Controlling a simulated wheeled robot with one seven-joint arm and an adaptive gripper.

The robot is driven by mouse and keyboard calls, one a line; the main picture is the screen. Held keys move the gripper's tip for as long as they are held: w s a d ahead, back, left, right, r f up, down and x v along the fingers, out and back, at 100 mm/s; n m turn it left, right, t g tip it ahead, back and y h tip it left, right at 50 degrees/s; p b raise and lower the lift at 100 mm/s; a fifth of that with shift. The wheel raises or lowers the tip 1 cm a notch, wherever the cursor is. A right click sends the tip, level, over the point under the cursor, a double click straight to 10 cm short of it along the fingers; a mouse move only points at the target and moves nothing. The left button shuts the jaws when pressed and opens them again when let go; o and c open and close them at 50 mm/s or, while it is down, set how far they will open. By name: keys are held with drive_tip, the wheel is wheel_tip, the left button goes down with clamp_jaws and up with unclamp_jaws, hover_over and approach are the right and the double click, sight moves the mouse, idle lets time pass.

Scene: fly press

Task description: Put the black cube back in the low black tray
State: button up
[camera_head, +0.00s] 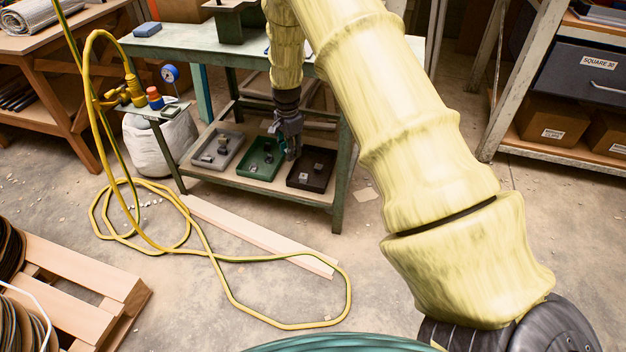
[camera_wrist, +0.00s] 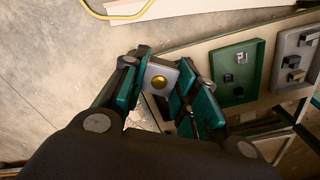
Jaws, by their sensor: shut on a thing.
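My gripper (camera_head: 289,150) reaches down over the lower shelf, at the gap between the green tray and the low black tray (camera_head: 325,185). In the wrist view my gripper (camera_wrist: 160,90) is shut on a grey block with a round brass disc on its face (camera_wrist: 162,69). The held block looks grey, not black, and is hard to make out in the head view. The black tray holds small blocks, one of them light (camera_head: 303,177). In the wrist view the black tray is mostly hidden behind my gripper. I cannot pick out a black cube for certain.
The green tray (camera_head: 249,174) and grey tray (camera_head: 204,163) hold small blocks on the same shelf (camera_head: 270,188). The green bench top (camera_head: 190,43) and its legs close in the shelf from above and the sides. A yellow hose (camera_head: 235,300) and a plank (camera_head: 255,235) lie on the floor.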

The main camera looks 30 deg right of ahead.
drive_tip(key=w+d+f+m+b, duration=0.45)
drive_tip(key=d+f+b, duration=0.25)
drive_tip(key=f+b, duration=0.35)
drive_tip(key=m+b, duration=0.7)
hover_over(316, 181)
wheel_tip(316, 181, down, 7)
drive_tip(key=shift+n, duration=0.25)
drive_tip(key=shift+w+f+b, duration=0.1)
drive_tip(key=shift+f+b, duration=2.3)
drive_tip(key=shift+f, duration=2.5)
drive_tip(key=shift+f, duration=0.15)
drive_tip(key=o, duration=0.8)
drive_tip(key=shift+o, duration=0.2)
wheel_tip(316, 181, up, 12)
drive_tip(key=p, duration=0.5)
